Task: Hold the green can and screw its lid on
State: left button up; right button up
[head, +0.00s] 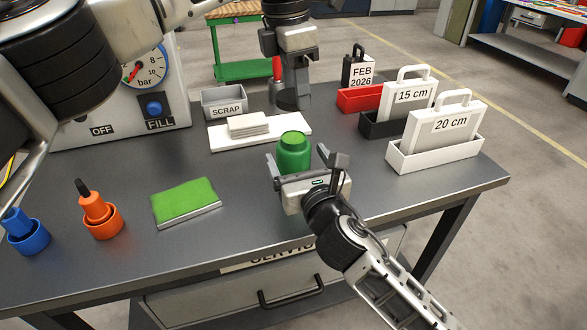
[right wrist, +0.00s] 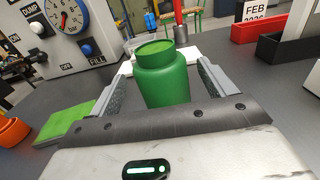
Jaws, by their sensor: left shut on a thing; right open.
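The green can (head: 294,157) stands upright on the bench. A lighter green round top (head: 293,136) sits at its neck; I cannot tell a loose lid from a fastened one. My right gripper (head: 306,165) is open, its fingers on both sides of the can. In the right wrist view the can (right wrist: 167,85) stands between the fingers, with gaps on both sides.
A white tray (head: 225,139) with pale plates lies behind the can. A SCRAP bin (head: 224,106) is further back. A green pad (head: 185,200), orange holder (head: 103,223), blue holder (head: 29,238) and gauge panel (head: 120,110) are left.

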jog(key=shift+x, duration=2.55)
jog(key=c, duration=1.5)
pick_arm(q)
send_over(298, 136)
jog(key=shift+a+f, duration=0.15)
jog(key=shift+f, duration=2.3)
pick_arm(e)
jog(key=shift+o, duration=0.2)
pick_arm(q)
jog(key=shift+f, duration=0.9)
jog(key=shift+f, duration=0.55)
